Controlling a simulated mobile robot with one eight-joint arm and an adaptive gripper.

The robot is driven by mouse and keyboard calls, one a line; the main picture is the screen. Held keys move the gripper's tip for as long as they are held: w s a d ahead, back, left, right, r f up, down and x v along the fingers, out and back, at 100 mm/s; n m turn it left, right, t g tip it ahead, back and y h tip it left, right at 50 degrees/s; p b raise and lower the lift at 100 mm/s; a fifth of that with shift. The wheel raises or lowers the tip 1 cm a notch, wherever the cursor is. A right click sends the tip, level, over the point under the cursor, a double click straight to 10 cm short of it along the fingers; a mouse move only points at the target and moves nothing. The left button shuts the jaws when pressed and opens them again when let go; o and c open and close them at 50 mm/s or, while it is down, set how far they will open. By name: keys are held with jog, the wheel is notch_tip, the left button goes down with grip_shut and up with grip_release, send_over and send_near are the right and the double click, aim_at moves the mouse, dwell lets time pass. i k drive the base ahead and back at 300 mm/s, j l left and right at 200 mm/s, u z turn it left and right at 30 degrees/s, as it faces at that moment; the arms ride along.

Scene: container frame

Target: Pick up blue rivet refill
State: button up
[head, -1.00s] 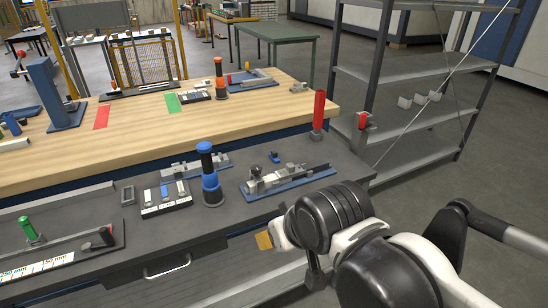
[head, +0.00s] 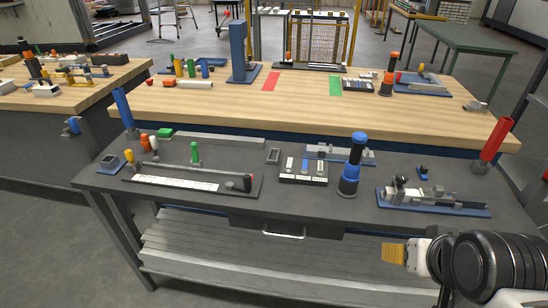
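A slim blue piece (head: 305,164), which looks like the blue rivet refill, lies in the middle of a small dark tray (head: 290,180) on the grey workbench. Pale pieces lie on either side of it. Its exact shape is too small to tell. My arm shows at the lower right, in front of the bench's front edge. A tan, ridged piece at its end, seemingly part of my gripper (head: 394,254), is well to the right of the tray and apart from it. The fingers cannot be made out.
A blue-and-black upright tool (head: 349,180) stands close right of the tray. A blue-based fixture (head: 432,206) is further right, with a small blue item (head: 422,172) behind it. A long dark tray (head: 190,190) lies left. A red post (head: 495,140) rises at the right end.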

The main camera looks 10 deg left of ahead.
aim_at(422, 171)
jog(key=i+l, duration=0.95)
jog(key=i, duration=0.1)
